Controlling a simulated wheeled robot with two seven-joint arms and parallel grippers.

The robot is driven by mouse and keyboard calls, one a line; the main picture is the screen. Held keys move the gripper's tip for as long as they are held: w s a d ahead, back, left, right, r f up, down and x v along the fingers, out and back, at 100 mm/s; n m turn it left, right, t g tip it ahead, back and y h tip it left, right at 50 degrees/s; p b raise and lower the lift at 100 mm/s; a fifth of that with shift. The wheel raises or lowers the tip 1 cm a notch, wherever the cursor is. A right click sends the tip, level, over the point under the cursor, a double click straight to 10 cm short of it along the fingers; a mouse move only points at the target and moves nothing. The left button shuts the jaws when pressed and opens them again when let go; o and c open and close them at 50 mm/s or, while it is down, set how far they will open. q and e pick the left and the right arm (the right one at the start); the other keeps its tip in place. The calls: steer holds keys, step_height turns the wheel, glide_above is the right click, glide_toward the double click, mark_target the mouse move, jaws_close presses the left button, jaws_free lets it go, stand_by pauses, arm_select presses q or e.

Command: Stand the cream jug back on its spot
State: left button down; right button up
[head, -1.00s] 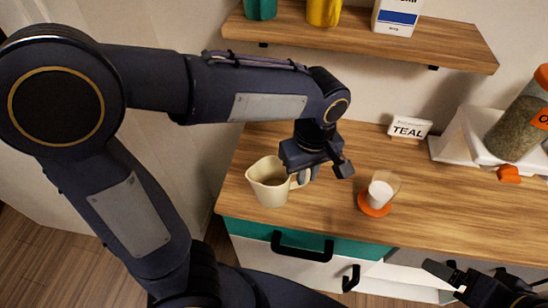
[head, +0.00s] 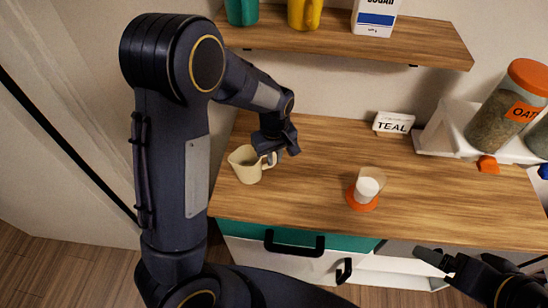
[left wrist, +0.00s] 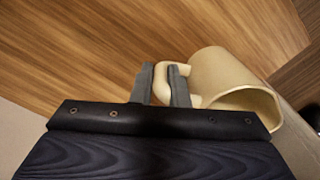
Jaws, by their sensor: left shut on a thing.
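The cream jug (head: 245,168) is at the left end of the wooden counter in the head view, roughly upright with its handle to the right. My left gripper (head: 284,157) is to its right and shut on the handle. In the left wrist view, the two fingers of my left gripper (left wrist: 166,84) pinch the handle, and the jug (left wrist: 232,85) extends to the right. I cannot tell whether its base touches the counter. My right gripper (head: 433,258) is at the lower right, in front of the counter; its jaw opening is unclear.
A shelf (head: 340,40) above holds cups and a sugar carton.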

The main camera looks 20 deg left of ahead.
arm_select(q)
steer(key=shift+f, duration=0.65)
steer(key=shift+f, duration=0.25)
steer(key=c, duration=1.4)
jaws_free()
steer(key=shift+r, duration=0.1)
